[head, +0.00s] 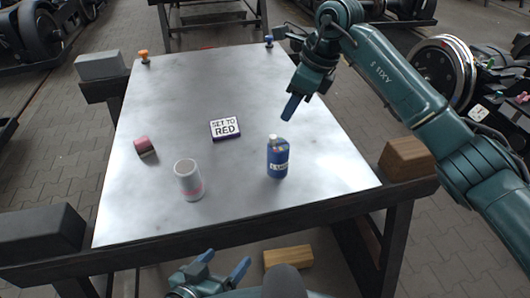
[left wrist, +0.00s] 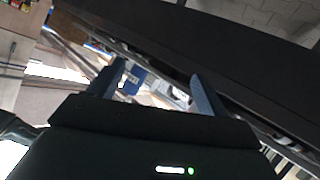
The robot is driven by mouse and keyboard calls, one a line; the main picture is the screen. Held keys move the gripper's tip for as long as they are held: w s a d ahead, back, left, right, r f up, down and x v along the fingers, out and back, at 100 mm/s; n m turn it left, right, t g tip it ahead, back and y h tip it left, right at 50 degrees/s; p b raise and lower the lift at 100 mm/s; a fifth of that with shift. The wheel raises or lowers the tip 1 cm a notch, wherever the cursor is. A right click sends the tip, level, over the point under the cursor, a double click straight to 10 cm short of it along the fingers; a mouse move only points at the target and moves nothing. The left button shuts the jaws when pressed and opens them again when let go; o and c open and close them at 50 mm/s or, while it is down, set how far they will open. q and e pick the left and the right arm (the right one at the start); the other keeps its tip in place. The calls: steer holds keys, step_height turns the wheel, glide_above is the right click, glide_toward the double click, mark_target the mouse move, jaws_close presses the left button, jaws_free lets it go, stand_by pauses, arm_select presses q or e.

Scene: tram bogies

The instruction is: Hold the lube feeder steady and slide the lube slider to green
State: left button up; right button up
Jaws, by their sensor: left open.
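A blue bottle with a white cap and a partly readable label (head: 277,160), likely the lube feeder, stands upright on the metal table (head: 240,80). Its slider is too small to make out. My left gripper (head: 226,264) is open and empty below the table's front edge. In the left wrist view its fingers (left wrist: 158,84) are spread, with a blurred blue shape beyond them.
A white and pink cylinder (head: 188,180) and a pink and dark object (head: 145,146) stand left on the table. Orange (head: 144,56) and blue (head: 269,41) knobs sit at the far edge. Wooden blocks lie at the right corner (head: 407,158) and below the front edge (head: 288,257).

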arm_select(q)
steer(key=w+d+r+n+t+h, duration=0.1)
steer(key=w+d+r+n+h, duration=0.15)
steer(key=n, duration=0.25)
steer(key=n+t, duration=0.4)
steer(key=n, duration=2)
glide_toward(281, 147)
steer(key=shift+s+a+f, duration=0.25)
steer(key=shift+s+f, duration=0.1)
steer(key=shift+s, duration=0.2)
steer(key=shift+s+a+f, duration=0.25)
steer(key=shift+s+f, duration=0.1)
steer(key=shift+s, duration=0.25)
steer(key=shift+w+f+n+y, duration=0.15)
steer(key=shift+w+n, duration=0.15)
steer(key=shift+n, duration=0.3)
steer(key=shift+w+r+n+y, duration=0.1)
steer(key=shift+w+n, duration=0.15)
steer(key=shift+n, duration=0.35)
steer(key=shift+w+d+n, duration=0.15)
steer(key=shift+w+n, duration=0.25)
steer(key=shift+w, duration=0.05)
steer(key=x, duration=1.2)
steer(key=shift+w+f, duration=0.25)
steer(key=shift+c, duration=0.5)
